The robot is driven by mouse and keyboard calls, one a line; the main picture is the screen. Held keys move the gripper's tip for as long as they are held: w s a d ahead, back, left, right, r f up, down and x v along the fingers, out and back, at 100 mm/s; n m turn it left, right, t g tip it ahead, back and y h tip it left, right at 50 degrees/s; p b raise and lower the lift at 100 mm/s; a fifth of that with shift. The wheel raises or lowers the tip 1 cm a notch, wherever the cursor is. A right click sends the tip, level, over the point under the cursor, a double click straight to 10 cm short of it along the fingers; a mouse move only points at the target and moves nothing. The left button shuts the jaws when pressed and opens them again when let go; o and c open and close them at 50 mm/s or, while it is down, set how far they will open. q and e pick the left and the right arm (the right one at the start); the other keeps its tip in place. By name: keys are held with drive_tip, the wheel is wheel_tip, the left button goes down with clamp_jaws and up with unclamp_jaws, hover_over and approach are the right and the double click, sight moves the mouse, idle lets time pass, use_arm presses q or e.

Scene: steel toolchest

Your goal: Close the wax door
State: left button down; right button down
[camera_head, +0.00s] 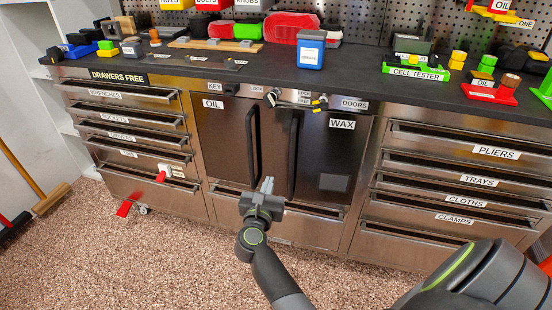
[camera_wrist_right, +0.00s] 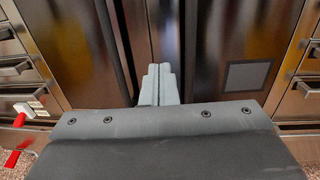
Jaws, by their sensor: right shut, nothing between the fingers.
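The wax door (camera_head: 338,155) is the dark right-hand door of the middle cabinet, with a WAX label and a black vertical handle (camera_head: 293,155). It looks shut or nearly shut; I cannot tell whether a small gap remains. It also shows in the right wrist view (camera_wrist_right: 235,45), right of the fingers. My right gripper (camera_head: 267,186) is shut and empty, low in front of the seam between the two doors. Its closed fingers (camera_wrist_right: 158,80) point at that seam, between the two handles. I cannot tell whether they touch the front. My left gripper is not in view.
The oil door (camera_head: 222,140) with its own black handle (camera_head: 252,135) is to the left and looks shut. Drawers flank both sides; a red tag (camera_head: 160,177) hangs at the left stack. The worktop (camera_head: 270,80) holds several items. A broom (camera_head: 50,198) stands at far left.

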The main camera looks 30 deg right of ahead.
approach(278, 152)
drive_tip(key=x, duration=0.5)
drive_tip(key=shift+d, duration=0.15)
drive_tip(key=shift+b+x, duration=0.35)
drive_tip(key=shift+x, duration=0.45)
drive_tip(key=shift+w+d+f+m+g+h+b, duration=0.15)
drive_tip(key=shift+w+d+m+g+h+b, duration=0.15)
drive_tip(key=shift+w+d+g+b, duration=0.4)
drive_tip(key=shift+w+b, duration=0.15)
drive_tip(key=shift+b, duration=0.3)
drive_tip(key=shift+w+d, duration=0.1)
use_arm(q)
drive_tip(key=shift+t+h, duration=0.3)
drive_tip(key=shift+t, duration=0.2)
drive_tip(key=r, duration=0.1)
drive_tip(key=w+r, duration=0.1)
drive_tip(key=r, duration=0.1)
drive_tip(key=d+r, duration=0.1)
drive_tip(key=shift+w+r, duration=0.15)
